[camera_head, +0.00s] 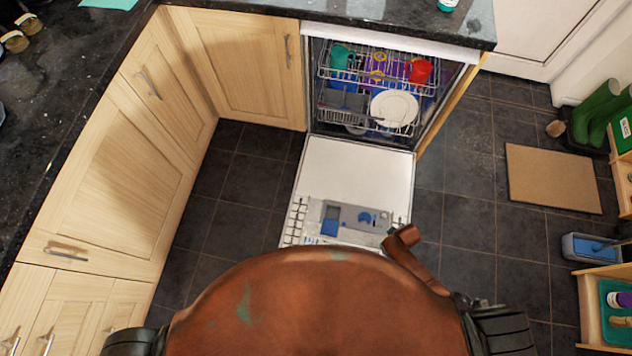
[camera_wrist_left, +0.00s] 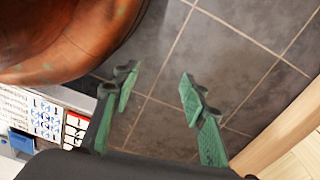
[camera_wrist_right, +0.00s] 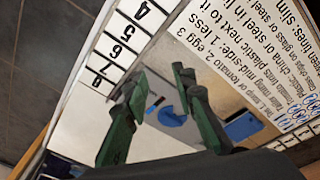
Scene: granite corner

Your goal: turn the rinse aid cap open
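The dishwasher door (camera_head: 352,165) lies open in the head view, with a grey dispenser panel (camera_head: 345,214) on its inner face. The blue round rinse aid cap (camera_head: 366,217) sits on that panel, right of a blue rectangular lid (camera_head: 330,227). In the right wrist view the cap (camera_wrist_right: 173,116) appears between the fingers of my open, empty right gripper (camera_wrist_right: 160,80), some way beyond them; contact is not visible. The blue lid (camera_wrist_right: 243,125) is to its right. My left gripper (camera_wrist_left: 160,86) is open and empty above the floor tiles. Neither gripper's fingers show in the head view.
The dishwasher racks (camera_head: 380,95) hold a white plate, a red cup and other dishes. Wooden cabinets (camera_head: 125,150) stand left under a dark counter. A brown mat (camera_head: 553,178) and green boots (camera_head: 597,112) are right. Tiled floor (camera_head: 465,200) is clear beside the door.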

